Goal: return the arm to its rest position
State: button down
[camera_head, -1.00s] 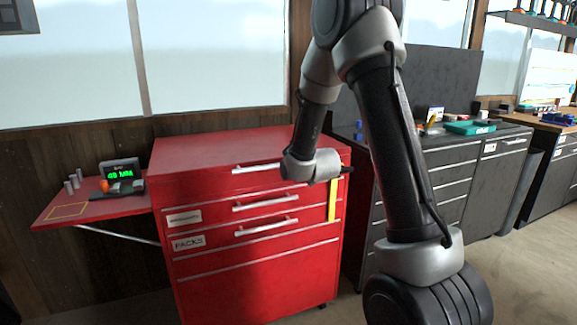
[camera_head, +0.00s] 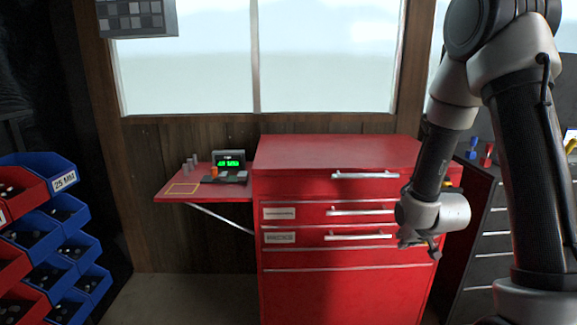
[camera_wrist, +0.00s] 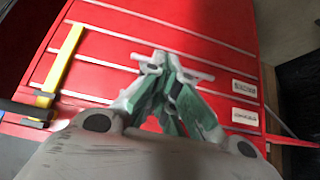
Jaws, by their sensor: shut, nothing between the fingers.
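My arm rises at the right of the head view and bends down in front of the red cabinet (camera_head: 340,285). My gripper (camera_head: 434,252) hangs before the right part of the cabinet's drawer fronts, apart from the drawer handles as far as I can tell. In the wrist view my gripper (camera_wrist: 164,62) has its green-padded fingers drawn together at the tips, with nothing between them. The red drawer fronts (camera_wrist: 110,62) lie beyond the fingers, and a yellow strip (camera_wrist: 62,62) shows at the left. The drawers look closed.
A red side shelf (camera_head: 205,193) holds a small green-lit display (camera_head: 230,163) and several grey cylinders. Blue and red bins (camera_head: 65,215) stand at the left. A dark cabinet (camera_head: 490,235) is at the right, behind my arm. Floor (camera_head: 180,299) shows clear between bins and cabinet.

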jog(key=s+r+g, duration=0.3)
jog(key=s+r, duration=2.1)
jog(key=s, duration=0.4)
jog(key=shift+d+r+g, duration=0.2)
jog(key=shift+r+g, duration=0.05)
jog(key=shift+g, duration=0.15)
jog(key=shift+s, duration=0.1)
